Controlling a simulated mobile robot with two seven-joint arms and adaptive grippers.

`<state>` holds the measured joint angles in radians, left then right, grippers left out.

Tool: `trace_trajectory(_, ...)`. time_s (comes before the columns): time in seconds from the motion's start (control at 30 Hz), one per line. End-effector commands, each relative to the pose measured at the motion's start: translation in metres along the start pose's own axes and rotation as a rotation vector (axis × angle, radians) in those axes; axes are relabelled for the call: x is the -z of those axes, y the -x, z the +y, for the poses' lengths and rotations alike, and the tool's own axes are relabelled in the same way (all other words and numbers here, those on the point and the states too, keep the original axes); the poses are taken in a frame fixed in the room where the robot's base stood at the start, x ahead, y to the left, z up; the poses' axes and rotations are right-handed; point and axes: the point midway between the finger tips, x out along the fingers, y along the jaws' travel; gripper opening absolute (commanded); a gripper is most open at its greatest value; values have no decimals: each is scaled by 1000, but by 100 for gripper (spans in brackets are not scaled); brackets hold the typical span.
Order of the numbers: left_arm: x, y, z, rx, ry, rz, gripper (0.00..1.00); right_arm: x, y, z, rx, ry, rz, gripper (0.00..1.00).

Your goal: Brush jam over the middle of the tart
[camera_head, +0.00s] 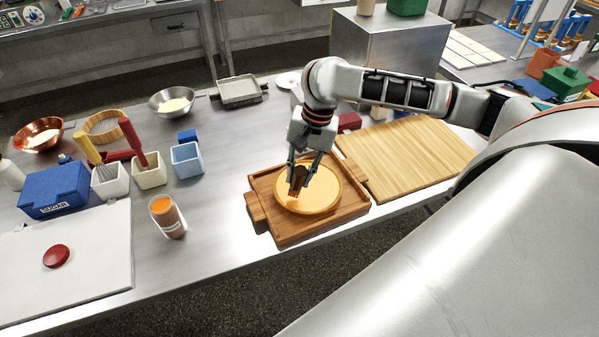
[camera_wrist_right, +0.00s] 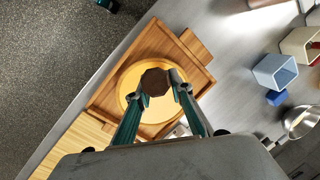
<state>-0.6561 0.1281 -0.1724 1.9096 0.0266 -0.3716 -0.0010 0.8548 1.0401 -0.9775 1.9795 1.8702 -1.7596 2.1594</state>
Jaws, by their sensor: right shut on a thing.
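The tart (camera_head: 318,196) is a round yellow disc in a square wooden tray (camera_head: 284,236) near the table's front edge. It also shows in the right wrist view (camera_wrist_right: 127,87). My right gripper (camera_head: 302,172) is over the left part of the tart and shut on a dark brown brush (camera_head: 298,179). In the right wrist view the brush's brown end (camera_wrist_right: 155,82) sits between the fingertips. The brush's lower end is at or just above the tart; I cannot tell if it touches. A glass jar with orange-brown contents (camera_head: 167,216) stands left of the tray. My left gripper is not in view.
A wooden board (camera_head: 420,155) lies right of the tray. White and pale blue cups (camera_head: 187,159), a blue box (camera_head: 55,190) and bowls (camera_head: 172,102) stand to the left. A white board with a red round object (camera_head: 57,256) lies at front left. Bare table lies around the jar.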

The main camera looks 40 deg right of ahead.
Motion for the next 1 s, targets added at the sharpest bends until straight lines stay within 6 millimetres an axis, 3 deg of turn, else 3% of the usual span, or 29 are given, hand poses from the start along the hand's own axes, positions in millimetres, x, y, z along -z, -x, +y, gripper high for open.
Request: trace_trajectory(1.0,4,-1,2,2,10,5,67,1,-12,2,-1,-1,-1,0)
